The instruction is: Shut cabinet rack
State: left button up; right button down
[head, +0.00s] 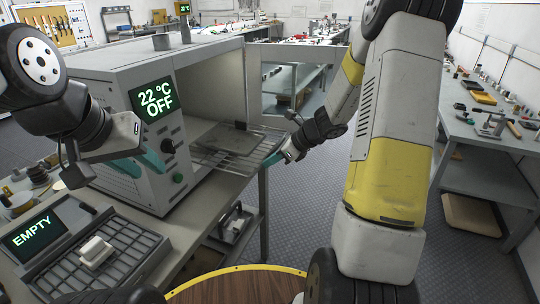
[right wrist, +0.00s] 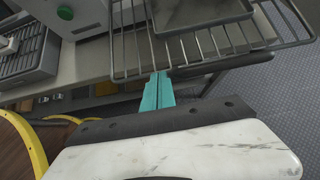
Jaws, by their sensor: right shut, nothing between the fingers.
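The grey cabinet (head: 130,85) stands on the bench with its front open. Its door (head: 292,78) is swung wide to the right. The wire rack (head: 262,149) sticks out of the opening and also shows in the right wrist view (right wrist: 262,47). A flat dark tray (right wrist: 205,12) lies on it. My right gripper (head: 276,158) is shut and empty, its teal fingertips at the rack's front bar in the right wrist view (right wrist: 157,76); contact is not certain. My left gripper (head: 143,165) is in front of the cabinet's control panel, fingers apart and empty.
A unit reading EMPTY (head: 33,237) with a gridded tray (head: 140,240) and a white block (head: 95,251) sits at the front left. A side bench (head: 475,150) is at the right, with open floor between.

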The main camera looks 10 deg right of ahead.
aim_at(206, 149)
jog(key=w+a, duration=0.4)
jog(key=a, duration=0.2)
jog(key=w+a, duration=0.5)
jog(key=a, duration=0.2)
jog(key=w+a, duration=0.4)
jog(key=a, duration=0.3)
jog(key=shift+w, duration=0.2)
jog(key=shift+d, duration=0.2)
